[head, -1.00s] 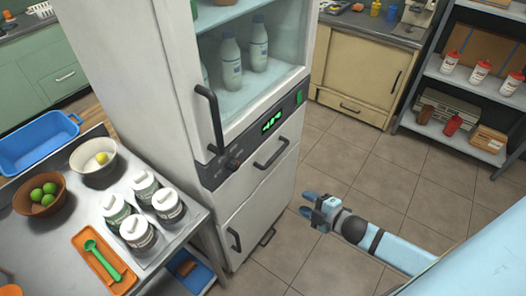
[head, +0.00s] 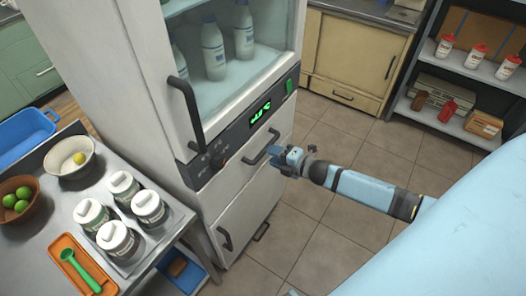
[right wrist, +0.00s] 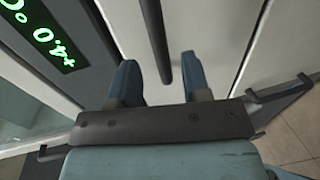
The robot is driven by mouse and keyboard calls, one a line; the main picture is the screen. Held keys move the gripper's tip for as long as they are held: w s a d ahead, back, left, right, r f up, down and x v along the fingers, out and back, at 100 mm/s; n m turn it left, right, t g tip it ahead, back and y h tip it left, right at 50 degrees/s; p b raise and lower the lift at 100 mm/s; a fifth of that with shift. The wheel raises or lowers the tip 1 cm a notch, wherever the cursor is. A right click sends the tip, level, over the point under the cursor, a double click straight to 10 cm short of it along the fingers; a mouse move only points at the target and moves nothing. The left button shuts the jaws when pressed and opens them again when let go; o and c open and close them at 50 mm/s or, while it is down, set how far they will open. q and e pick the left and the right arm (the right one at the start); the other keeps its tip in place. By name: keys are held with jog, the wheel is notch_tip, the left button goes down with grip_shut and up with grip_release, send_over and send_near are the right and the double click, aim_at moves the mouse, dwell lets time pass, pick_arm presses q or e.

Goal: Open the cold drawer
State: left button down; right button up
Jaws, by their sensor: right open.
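The cold drawer (head: 240,190) is a pale front under the dark display panel of the tall fridge, and it looks closed. Its dark bar handle (head: 258,150) is partly hidden behind my right gripper (head: 278,158). My right gripper is open and empty at the right end of this handle. In the right wrist view, the dark handle bar (right wrist: 155,35) runs toward the gap between the two blue fingers (right wrist: 160,82). I cannot tell whether the fingers touch it. My left gripper is not in view.
The fridge's upper door handle (head: 187,115) is above left, and another handle (head: 226,238) is lower down. A steel table (head: 80,215) with jars, bowls and an orange tray stands left. Open tiled floor (head: 330,215) lies to the right.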

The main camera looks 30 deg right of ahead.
aim_at(263, 150)
jog(key=x, duration=0.5)
jog(key=shift+s, duration=0.15)
grip_shut()
